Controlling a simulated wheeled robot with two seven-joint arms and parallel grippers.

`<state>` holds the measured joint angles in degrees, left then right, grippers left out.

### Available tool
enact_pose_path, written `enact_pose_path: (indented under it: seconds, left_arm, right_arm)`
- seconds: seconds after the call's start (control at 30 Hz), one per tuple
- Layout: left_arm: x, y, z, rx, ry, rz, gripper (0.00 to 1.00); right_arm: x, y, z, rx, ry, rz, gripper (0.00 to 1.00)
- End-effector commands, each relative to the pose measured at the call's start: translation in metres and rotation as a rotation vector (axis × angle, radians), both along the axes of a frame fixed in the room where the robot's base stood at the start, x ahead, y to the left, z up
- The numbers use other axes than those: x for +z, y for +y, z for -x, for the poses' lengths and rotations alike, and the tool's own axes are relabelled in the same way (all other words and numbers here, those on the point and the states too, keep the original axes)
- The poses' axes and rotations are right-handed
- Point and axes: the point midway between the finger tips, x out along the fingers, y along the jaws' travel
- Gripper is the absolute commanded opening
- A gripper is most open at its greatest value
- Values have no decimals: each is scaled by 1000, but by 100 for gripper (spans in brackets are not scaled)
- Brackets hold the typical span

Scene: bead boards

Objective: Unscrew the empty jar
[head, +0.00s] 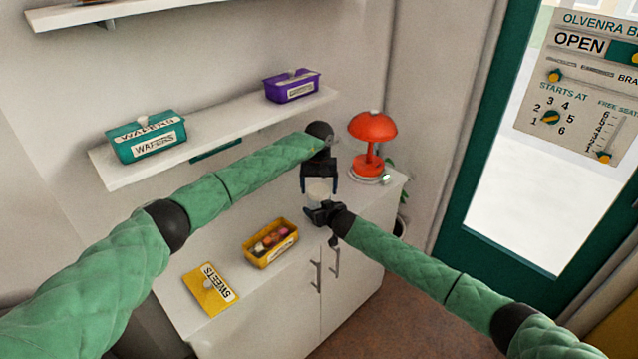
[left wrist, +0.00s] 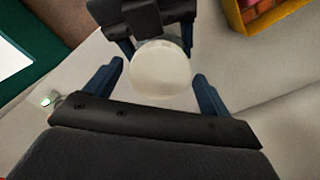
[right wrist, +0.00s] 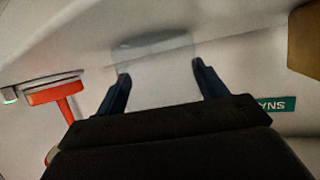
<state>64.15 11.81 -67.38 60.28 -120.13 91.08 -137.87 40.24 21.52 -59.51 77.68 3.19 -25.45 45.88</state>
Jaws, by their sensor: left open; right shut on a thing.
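The jar (head: 319,189) is a small, pale, see-through vessel above the right end of the white cabinet. My right gripper (head: 322,212) is shut on it from the side. My left gripper (head: 319,188) is open above the jar, pointing down. In the left wrist view the jar's pale round top (left wrist: 160,70) lies between the spread left fingers, with gaps on both sides. In the right wrist view the clear jar (right wrist: 155,60) is faint between the right fingers.
A red lamp (head: 371,143) stands right of the jar at the cabinet's end. A yellow box (head: 270,257) with several sweets and its yellow lid (head: 208,296) lie to the left. A shelf (head: 235,122) holds a teal wafers tin (head: 146,139) and a purple box (head: 292,86).

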Motion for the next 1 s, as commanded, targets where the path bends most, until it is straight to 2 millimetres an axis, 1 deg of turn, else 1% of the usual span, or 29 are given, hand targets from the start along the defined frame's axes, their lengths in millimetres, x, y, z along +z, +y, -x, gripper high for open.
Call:
enact_pose_path:
  seconds: [0.17,0.2,0.27,0.4,0.43,0.57,0.67,0.77,1.0]
  left_arm:
    - [0,0,0,0,0,0,82]
    - [0,0,0,0,0,0,80]
    - [0,0,0,0,0,0,69]
    - [0,0,0,0,0,0,41]
    - [0,0,0,0,0,0,36]
    - [0,0,0,1,0,0,36]
    - [0,0,0,33,0,0,36]
    - [1,0,0,122,0,0,36]
    - [1,1,-1,452,-2,0,36]
  right_arm:
    - [0,0,0,0,0,0,7]
    - [0,0,0,0,0,0,7]
    - [0,0,0,0,0,0,7]
    - [0,0,0,0,0,0,7]
    - [0,0,0,0,0,0,7]
    - [0,0,0,0,0,0,7]
    - [0,0,0,0,0,0,7]
    - [0,0,0,0,0,0,7]
    - [0,0,0,0,0,0,7]
